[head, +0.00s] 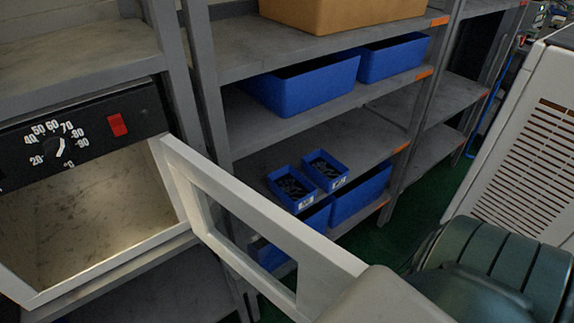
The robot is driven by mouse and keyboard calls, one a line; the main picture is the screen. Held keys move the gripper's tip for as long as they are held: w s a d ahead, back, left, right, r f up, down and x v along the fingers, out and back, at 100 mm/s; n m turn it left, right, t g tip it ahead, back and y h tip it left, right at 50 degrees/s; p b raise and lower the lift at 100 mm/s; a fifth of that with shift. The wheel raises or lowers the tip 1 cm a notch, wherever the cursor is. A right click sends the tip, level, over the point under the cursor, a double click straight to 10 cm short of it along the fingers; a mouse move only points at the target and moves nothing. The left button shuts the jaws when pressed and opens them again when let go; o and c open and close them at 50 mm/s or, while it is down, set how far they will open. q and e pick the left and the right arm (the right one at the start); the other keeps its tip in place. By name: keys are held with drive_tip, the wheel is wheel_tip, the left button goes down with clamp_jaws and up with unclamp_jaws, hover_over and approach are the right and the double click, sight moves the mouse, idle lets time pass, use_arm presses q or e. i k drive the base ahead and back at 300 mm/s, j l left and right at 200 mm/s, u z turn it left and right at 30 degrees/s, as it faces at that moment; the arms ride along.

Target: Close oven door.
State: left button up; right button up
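The oven (90,215) stands at the left with its chamber open and empty as far as I can see. Its black control panel (85,135) carries a dial (59,147) and a red switch (117,125). The oven door (240,208), a pale frame with a window opening, stands wide open. It swings out from the right edge of the chamber toward the lower right. A part of my arm covers the door's near end at the bottom, and I cannot tell if they touch. Neither gripper shows in the view.
Grey shelves (280,135) with blue bins (312,86) and a cardboard box (340,12) stand behind the door. Two small blue trays (291,189) sit on a lower shelf. A white vented panel (530,150) is at the right. Some green floor (425,205) is clear.

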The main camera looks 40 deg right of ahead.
sight(325, 270)
drive_tip(key=l+u, duration=0.2)
drive_tip(key=l, duration=0.3)
drive_tip(key=l+u, duration=0.2)
drive_tip(key=l, duration=0.25)
drive_tip(key=k+l+u, duration=0.25)
drive_tip(key=l, duration=0.2)
drive_tip(key=l+u, duration=0.2)
drive_tip(key=l, duration=0.3)
